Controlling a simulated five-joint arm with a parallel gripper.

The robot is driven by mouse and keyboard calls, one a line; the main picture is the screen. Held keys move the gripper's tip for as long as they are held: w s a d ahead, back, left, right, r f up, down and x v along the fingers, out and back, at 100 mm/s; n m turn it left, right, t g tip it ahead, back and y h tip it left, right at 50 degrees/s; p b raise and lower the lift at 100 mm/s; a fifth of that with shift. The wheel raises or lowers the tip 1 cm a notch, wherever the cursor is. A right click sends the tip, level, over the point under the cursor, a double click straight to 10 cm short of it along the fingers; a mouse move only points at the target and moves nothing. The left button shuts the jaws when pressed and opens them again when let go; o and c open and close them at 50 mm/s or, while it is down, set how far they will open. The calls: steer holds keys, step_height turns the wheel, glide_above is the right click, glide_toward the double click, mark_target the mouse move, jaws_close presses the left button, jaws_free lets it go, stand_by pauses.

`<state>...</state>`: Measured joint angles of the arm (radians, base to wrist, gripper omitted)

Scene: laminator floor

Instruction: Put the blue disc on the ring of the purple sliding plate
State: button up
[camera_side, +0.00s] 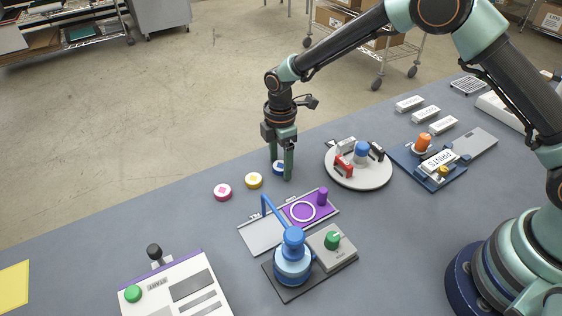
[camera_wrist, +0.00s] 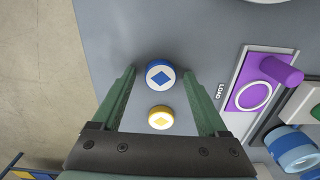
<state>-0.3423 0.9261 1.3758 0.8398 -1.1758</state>
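The blue disc (camera_wrist: 160,74), with a white top and a blue diamond, lies on the table between my open gripper's fingertips. In the side view the blue disc (camera_side: 278,167) is partly hidden behind a finger. My gripper (camera_side: 282,176) points down around it, and in the wrist view the fingers (camera_wrist: 162,72) stand apart on either side of it with gaps. The purple sliding plate (camera_side: 318,206) carries a white ring (camera_side: 302,211) and a purple knob; nothing lies on the ring. The plate also shows in the wrist view (camera_wrist: 269,82), right of my gripper.
A yellow disc (camera_side: 254,181) and a pink disc (camera_side: 222,192) lie left of the blue one. A blue press (camera_side: 292,262) with a raised handle stands in front of the purple plate. A round white turntable (camera_side: 358,180) stands to the right. A white panel (camera_side: 175,290) is front left.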

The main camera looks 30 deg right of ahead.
mark_target(280, 164)
steer(key=s+d+r+m+t, duration=0.1)
steer(key=d+r+m, duration=0.1)
steer(key=r, duration=0.7)
steer(key=s+d+r+m, duration=0.1)
steer(key=d+r, duration=0.2)
steer(key=r, duration=0.7)
steer(key=s+d+r+m+t, duration=0.2)
steer(key=s+d+r+m, duration=0.1)
steer(key=s+d+m, duration=0.2)
steer(key=s+d+r+m+t, duration=0.2)
steer(key=s+d+m, duration=0.4)
steer(key=s, duration=0.5)
steer(key=r+m, duration=0.1)
steer(key=m, duration=0.1)
steer(key=shift+d+m, duration=0.25)
steer(key=shift+m, duration=0.15)
steer(key=shift+o, duration=0.5)
steer(key=shift+s+d+f+m+t, duration=0.1)
steer(key=shift+s+d+m+t, duration=0.05)
steer(key=shift+s+m+t, duration=0.2)
